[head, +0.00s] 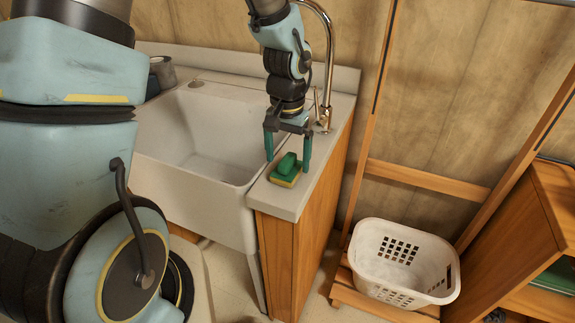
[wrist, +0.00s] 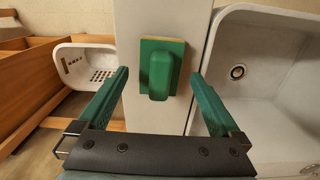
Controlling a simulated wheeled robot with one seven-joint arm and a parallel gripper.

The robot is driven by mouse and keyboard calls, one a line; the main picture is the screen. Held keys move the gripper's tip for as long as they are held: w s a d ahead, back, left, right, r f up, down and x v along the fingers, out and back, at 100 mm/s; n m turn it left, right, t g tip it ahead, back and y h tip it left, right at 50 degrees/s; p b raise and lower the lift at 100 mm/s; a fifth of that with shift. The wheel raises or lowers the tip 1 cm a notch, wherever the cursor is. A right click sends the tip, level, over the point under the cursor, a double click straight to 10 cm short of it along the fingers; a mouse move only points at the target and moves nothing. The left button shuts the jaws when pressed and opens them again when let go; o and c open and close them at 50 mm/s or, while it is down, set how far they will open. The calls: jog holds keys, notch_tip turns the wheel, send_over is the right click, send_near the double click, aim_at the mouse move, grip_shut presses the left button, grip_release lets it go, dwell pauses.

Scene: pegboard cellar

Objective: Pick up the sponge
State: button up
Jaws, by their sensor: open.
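The sponge (head: 284,178) lies on the pale counter to the right of the sink. It has a green top, a yellow layer below and a raised green block on it. In the wrist view the sponge (wrist: 174,68) is ahead of the gripper, between the lines of the two fingers. My gripper (head: 289,160) points down over the counter at the sponge. Its two green fingers are apart, and nothing is held between them. In the wrist view my gripper (wrist: 160,75) also shows open. I cannot tell exactly how far the fingertips are above the counter.
The white sink (head: 190,135) is left of the sponge, and the counter (head: 290,202) is narrow there. A tap (head: 328,70) rises behind the gripper. A white basket (head: 405,262) stands lower down at right, beside wooden shelving (head: 520,235). A grey roll (head: 162,72) sits behind the sink.

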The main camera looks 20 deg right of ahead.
jog(key=shift+f, duration=0.65)
jog(key=shift+c, duration=0.4)
jog(key=c, duration=1.2)
